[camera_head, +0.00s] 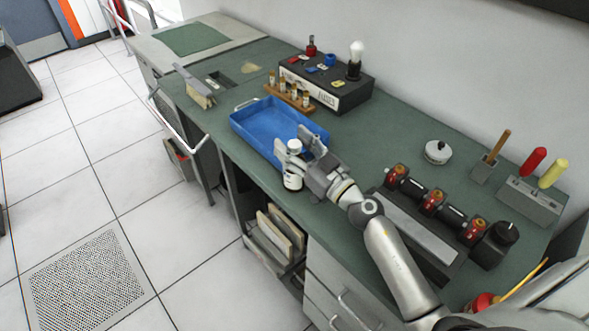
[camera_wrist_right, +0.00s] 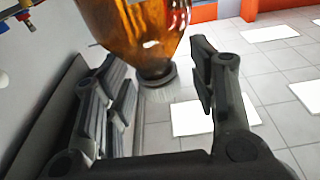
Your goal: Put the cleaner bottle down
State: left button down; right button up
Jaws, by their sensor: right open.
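The cleaner bottle (camera_head: 292,181) has a white cap and a pale label in the head view. Contact between fingers and bottle is unclear. My left gripper is not in view.
The blue tray (camera_head: 270,124) is empty. Behind it are a wooden rack (camera_head: 288,97) of small vials and a black box (camera_head: 330,90). A machine with dark rollers (camera_head: 432,205) stands right of my gripper. Green bench top (camera_head: 400,122) is clear toward the wall.

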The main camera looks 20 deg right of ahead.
grip_shut()
jog(key=shift+r, duration=0.1)
dwell(0.5)
